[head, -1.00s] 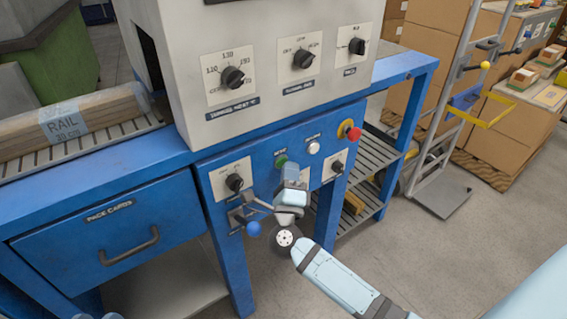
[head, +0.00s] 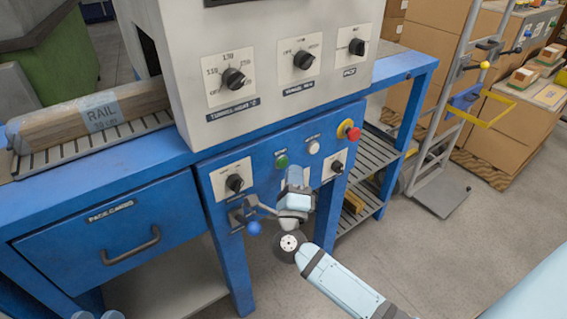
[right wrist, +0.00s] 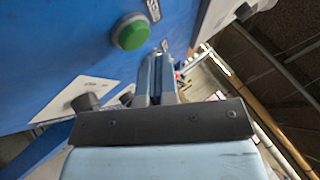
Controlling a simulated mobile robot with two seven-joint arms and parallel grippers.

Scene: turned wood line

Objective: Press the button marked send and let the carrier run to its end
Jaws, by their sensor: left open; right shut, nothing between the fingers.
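The green button (head: 281,161), with a blurred label above it, is on the blue front panel; it also shows in the right wrist view (right wrist: 131,32). My right gripper (head: 291,180) is just below it, shut and empty. In the right wrist view its fingers (right wrist: 155,70) lie beside the button, apart from it in the picture; the depth gap is unclear. The slatted carrier (head: 50,160) bears a wooden piece (head: 45,128) with a pale blue band marked RAIL. Its right end is by the machine's opening. Pale tips of my left gripper (head: 97,316) show apart at the bottom edge.
A white button (head: 314,147) and a red-and-yellow stop knob (head: 349,131) are right of the green one. Black dials (head: 235,183) and a blue-balled lever (head: 254,228) are near my right gripper. A drawer (head: 120,230) is at left.

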